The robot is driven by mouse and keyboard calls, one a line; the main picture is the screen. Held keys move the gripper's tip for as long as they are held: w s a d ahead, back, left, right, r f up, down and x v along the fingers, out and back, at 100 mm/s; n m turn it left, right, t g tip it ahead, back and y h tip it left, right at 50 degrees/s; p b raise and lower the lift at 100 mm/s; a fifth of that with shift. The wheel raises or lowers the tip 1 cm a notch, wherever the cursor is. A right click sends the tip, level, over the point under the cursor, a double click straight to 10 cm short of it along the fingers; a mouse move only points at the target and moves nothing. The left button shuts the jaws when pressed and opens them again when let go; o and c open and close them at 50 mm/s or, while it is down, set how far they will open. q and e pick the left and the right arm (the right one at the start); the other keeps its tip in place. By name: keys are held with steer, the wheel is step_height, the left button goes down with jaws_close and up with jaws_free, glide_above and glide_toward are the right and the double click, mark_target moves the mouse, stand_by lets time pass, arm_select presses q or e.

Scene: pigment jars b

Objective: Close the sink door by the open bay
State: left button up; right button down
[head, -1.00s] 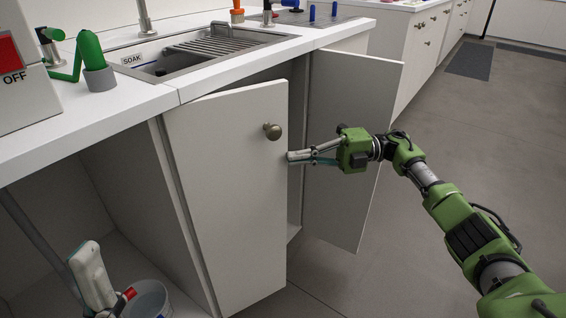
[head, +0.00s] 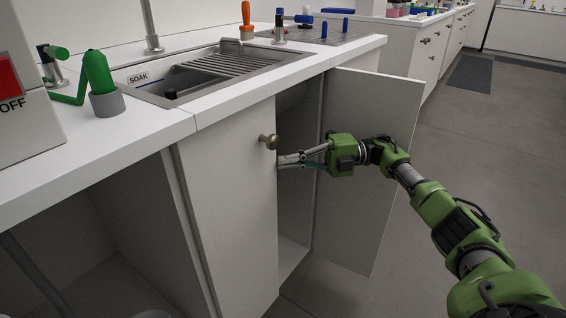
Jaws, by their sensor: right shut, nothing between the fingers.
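The white sink door by the open bay (head: 228,215) has a round metal knob (head: 268,141) near its free edge. Its top edge now runs about parallel to the counter front, so it looks nearly flush; any small gap is hard to tell. My right gripper (head: 284,161) is shut and empty, its fingertips at the door's free edge just below the knob, seemingly touching. The open bay (head: 100,230) lies left of the door. My left gripper is not in view.
The other sink door (head: 375,165) stands swung wide open to the right, behind my right gripper. Above are the white counter (head: 150,133) and the sink (head: 205,75) marked SOAK. The floor (head: 480,170) at right is clear.

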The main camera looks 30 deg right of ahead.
steer(key=shift+w+a, duration=0.1)
steer(key=shift+a, duration=0.05)
step_height(320, 180, up, 10)
steer(key=shift+r, duration=0.15)
stand_by(0.5)
